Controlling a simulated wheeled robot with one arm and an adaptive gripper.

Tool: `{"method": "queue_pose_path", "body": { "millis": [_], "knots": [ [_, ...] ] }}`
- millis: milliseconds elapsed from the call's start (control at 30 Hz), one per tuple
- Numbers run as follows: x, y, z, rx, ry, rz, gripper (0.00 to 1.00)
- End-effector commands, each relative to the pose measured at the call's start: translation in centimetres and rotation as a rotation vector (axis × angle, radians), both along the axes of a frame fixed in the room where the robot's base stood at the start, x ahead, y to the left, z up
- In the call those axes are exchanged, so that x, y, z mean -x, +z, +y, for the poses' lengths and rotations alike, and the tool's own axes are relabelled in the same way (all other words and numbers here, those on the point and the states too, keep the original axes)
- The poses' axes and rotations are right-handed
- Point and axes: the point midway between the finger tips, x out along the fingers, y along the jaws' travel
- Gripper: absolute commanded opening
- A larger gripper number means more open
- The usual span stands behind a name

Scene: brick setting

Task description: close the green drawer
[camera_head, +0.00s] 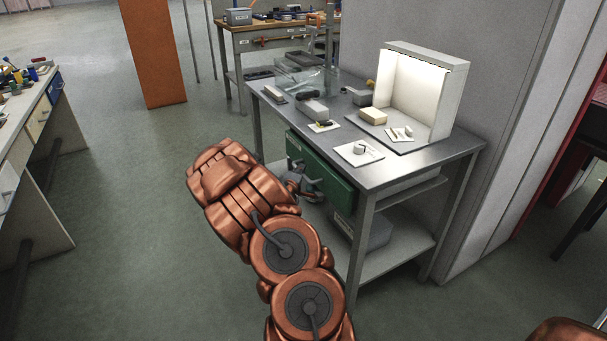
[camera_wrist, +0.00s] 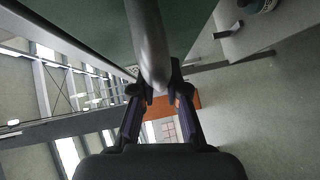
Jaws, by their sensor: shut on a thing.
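The green drawer (camera_head: 318,173) hangs under the top of the grey metal table. Its front faces my arm, and part of it is hidden behind my gripper. How far it stands out cannot be told clearly. My gripper (camera_head: 304,187) is at the drawer front, by the handle. In the wrist view the green front (camera_wrist: 92,30) fills the top, and a grey bar handle (camera_wrist: 148,45) runs down between the fingers. My gripper (camera_wrist: 162,92) is shut on this handle.
The table top (camera_head: 420,155) carries a white light box (camera_head: 437,90), small blocks and a clear bin (camera_head: 300,75). A lower shelf (camera_head: 385,258) holds a grey box. An orange panel (camera_head: 153,55) stands behind. A workbench (camera_head: 35,110) is at left. The floor between is clear.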

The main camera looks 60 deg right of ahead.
Motion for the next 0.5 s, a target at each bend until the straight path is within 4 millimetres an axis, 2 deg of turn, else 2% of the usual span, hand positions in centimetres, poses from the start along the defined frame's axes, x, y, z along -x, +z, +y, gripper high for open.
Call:
{"method": "queue_pose_path", "body": {
  "millis": [367, 400, 500],
  "knots": [
    [0.03, 0.2, -0.28, 0.004, 0.0, -0.004, 0.0],
    [0.06, 0.22, -0.3, 0.005, -0.001, -0.004, 0.15],
    [0.06, 0.21, -0.28, 0.004, 0.0, -0.004, 0.26]
  ]
}}
